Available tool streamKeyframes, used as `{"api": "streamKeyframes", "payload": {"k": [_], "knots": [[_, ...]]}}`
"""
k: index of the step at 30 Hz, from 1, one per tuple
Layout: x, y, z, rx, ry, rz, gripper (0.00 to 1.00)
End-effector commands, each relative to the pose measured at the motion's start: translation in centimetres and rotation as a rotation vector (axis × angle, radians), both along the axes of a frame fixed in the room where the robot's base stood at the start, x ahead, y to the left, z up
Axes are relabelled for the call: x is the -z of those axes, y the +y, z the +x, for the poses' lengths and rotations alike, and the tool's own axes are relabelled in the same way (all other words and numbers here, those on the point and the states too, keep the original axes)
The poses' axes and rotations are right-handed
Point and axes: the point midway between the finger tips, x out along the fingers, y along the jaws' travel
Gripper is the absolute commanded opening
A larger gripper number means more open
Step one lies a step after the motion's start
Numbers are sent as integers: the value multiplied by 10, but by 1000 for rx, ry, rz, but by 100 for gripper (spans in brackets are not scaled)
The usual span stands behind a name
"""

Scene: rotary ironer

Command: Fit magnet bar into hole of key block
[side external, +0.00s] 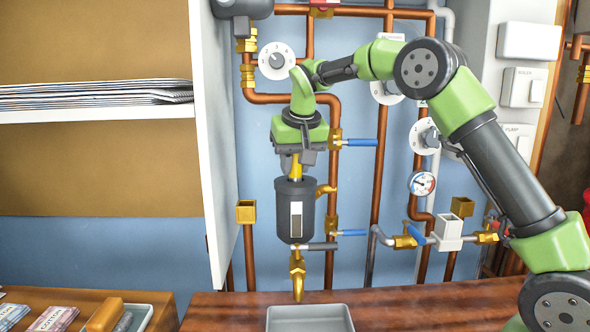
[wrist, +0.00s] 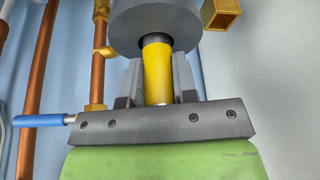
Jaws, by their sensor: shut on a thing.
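My gripper (side external: 293,160) hangs at the centre, pointing down, and is shut on a yellow bar (wrist: 157,75). In the wrist view the bar stands between the two grey fingers. Its far end meets a dark grey cylinder (wrist: 155,22) inside a dark ring; I cannot tell how deep it goes. I cannot tell which thing is the magnet bar or key block. Brass blocks with square openings are at left (side external: 245,212) and right (side external: 462,206).
A grey tray (side external: 310,307) sits on the wooden counter (side external: 220,310) below the brass tip. Copper pipes with blue-handled valves (side external: 360,142) and a gauge (side external: 422,183) line the wall behind. A white shelf panel (side external: 218,150) stands left. Packets (side external: 53,319) lie at lower left.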

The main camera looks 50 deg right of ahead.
Motion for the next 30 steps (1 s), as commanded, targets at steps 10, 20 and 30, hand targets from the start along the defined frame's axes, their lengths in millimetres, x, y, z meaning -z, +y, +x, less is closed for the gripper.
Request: {"api": "streamKeyframes", "payload": {"k": [10,20,30], "knots": [[-29,0,1,0,-4,-2,0],[-59,-1,1,1,-1,-4,0],[-70,5,-9,1,4,-3,0]]}}
